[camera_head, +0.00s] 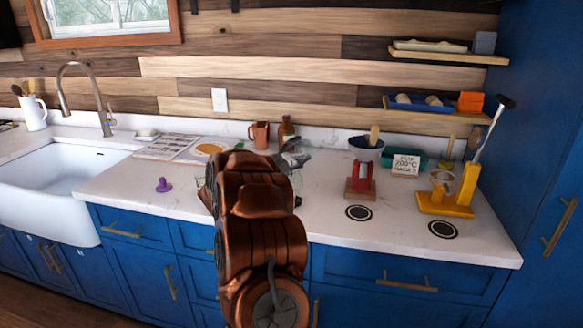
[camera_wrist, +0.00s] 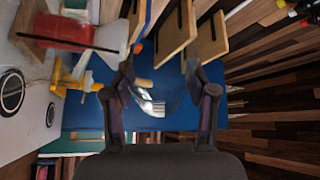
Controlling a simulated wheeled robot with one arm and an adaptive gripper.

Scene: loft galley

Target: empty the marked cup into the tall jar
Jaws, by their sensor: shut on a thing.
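My gripper (camera_head: 293,157) is above the counter, partly hidden behind my copper-coloured arm. In the wrist view its two fingers (camera_wrist: 160,92) are closed on a clear, glass-like cup (camera_wrist: 152,82) with a pale patch on its lower side. The cup appears tilted; its contents and marking cannot be made out. A clear glass vessel (camera_head: 298,186), perhaps the tall jar, shows just right of my arm, below the gripper. Most of it is hidden, so its height and contents cannot be told.
A red stand (camera_head: 361,180), a yellow stand (camera_head: 462,192) and two black discs (camera_head: 359,213) are to the right. A copper mug (camera_head: 261,135) and brown bottle (camera_head: 286,131) stand behind. A purple item (camera_head: 163,186) lies left, near the sink (camera_head: 52,185). The front-left counter is mostly clear.

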